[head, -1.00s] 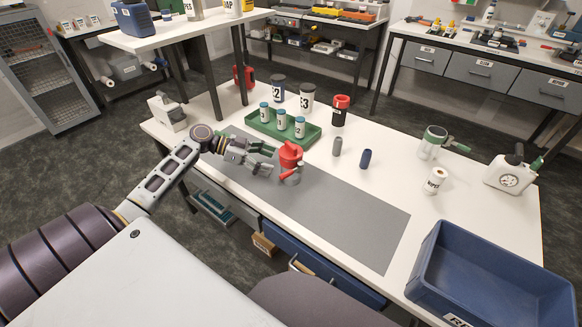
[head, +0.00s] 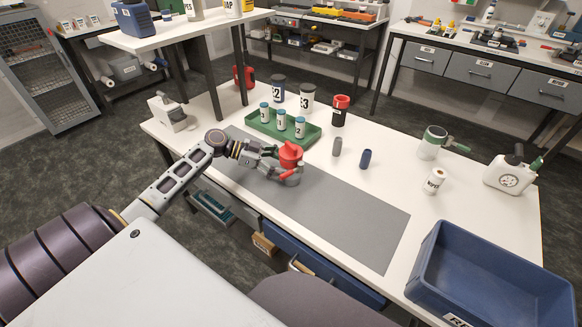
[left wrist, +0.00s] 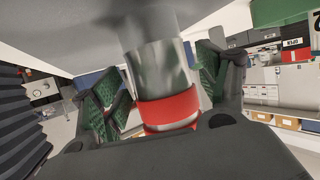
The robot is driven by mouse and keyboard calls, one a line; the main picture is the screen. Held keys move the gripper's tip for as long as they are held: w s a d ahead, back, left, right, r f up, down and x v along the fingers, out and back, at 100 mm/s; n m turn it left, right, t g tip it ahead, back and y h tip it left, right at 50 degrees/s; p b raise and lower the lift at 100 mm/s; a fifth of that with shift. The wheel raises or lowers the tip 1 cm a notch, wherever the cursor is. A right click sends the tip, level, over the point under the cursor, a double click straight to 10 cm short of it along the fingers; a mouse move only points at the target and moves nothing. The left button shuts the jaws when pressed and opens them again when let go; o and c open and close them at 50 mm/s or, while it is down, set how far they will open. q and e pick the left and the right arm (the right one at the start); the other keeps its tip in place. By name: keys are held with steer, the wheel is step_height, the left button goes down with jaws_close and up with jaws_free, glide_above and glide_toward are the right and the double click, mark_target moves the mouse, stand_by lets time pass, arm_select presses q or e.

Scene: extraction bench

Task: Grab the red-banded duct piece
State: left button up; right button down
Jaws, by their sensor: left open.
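The red-banded duct piece shows large in the left wrist view as a grey metal tube with a red band (left wrist: 168,110). In the head view its red part (head: 290,153) stands above a grey lower part on the bench mat. My left gripper (head: 277,164) reaches in from the left, right at the piece. In the left wrist view its green-padded fingers (left wrist: 162,90) stand on either side of the tube, open. Whether they touch it I cannot tell. The fingers partly hide the piece in the head view. My right gripper is not in view.
A green tray (head: 305,139) with several labelled bottles stands just behind the piece. A black-and-red cup (head: 340,110), a grey cylinder (head: 337,146) and a blue cylinder (head: 366,159) stand to the right. A blue crate (head: 440,235) is at front right. The mat (head: 350,220) in front is clear.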

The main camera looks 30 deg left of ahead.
mark_target(293, 145)
arm_select(q)
steer(key=x, duration=0.2)
steer(key=shift+w+d, duration=0.1)
steer(key=shift+d, duration=0.3)
steer(key=shift+w+d+f, duration=0.25)
steer(key=shift+w+d, duration=0.05)
steer(key=shift+d, duration=0.2)
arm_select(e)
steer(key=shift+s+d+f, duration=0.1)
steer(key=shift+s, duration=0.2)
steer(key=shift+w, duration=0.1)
arm_select(q)
steer(key=c, duration=0.9)
steer(key=shift+c, duration=0.2)
steer(key=shift+r, duration=0.1)
